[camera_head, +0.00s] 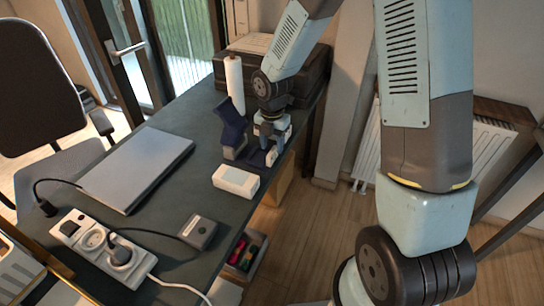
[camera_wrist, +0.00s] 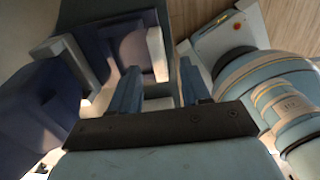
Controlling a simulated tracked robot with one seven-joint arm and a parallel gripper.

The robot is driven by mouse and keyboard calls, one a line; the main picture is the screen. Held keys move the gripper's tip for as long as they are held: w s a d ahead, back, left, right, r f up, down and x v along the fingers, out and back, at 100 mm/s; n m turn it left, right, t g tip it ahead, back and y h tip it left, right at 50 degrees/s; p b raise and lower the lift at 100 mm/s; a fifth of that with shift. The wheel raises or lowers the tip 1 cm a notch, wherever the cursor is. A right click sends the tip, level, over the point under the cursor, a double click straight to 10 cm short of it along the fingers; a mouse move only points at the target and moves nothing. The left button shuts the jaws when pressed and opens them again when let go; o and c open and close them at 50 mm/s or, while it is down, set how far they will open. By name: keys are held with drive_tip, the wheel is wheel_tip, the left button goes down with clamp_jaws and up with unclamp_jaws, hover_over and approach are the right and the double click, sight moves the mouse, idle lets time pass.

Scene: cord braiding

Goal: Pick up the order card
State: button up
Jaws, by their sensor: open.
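My gripper (camera_head: 268,143) is low over the far right part of the dark desk, near its right edge. It is open in the wrist view (camera_wrist: 160,88), with its two fingers apart and nothing clearly held between them. A dark blue angular object (camera_head: 232,122) stands just left of my gripper in the head view. A dark blue piece with pale upright edges (camera_wrist: 158,55) lies beyond the fingers in the wrist view. I cannot make out the order card for certain in either view; my gripper and the blue pieces may hide it.
The desk (camera_head: 165,225) holds a white box (camera_head: 236,181), a white cylinder (camera_head: 234,82), a closed laptop (camera_head: 140,165), a power strip (camera_head: 100,245) and a small grey box (camera_head: 199,231). A dark case (camera_head: 310,72) stands at the back. Clear desk lies between laptop and white box.

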sight(272, 151)
drive_tip(key=shift+w+f, duration=0.2)
drive_tip(key=shift+f, duration=2.4)
clamp_jaws()
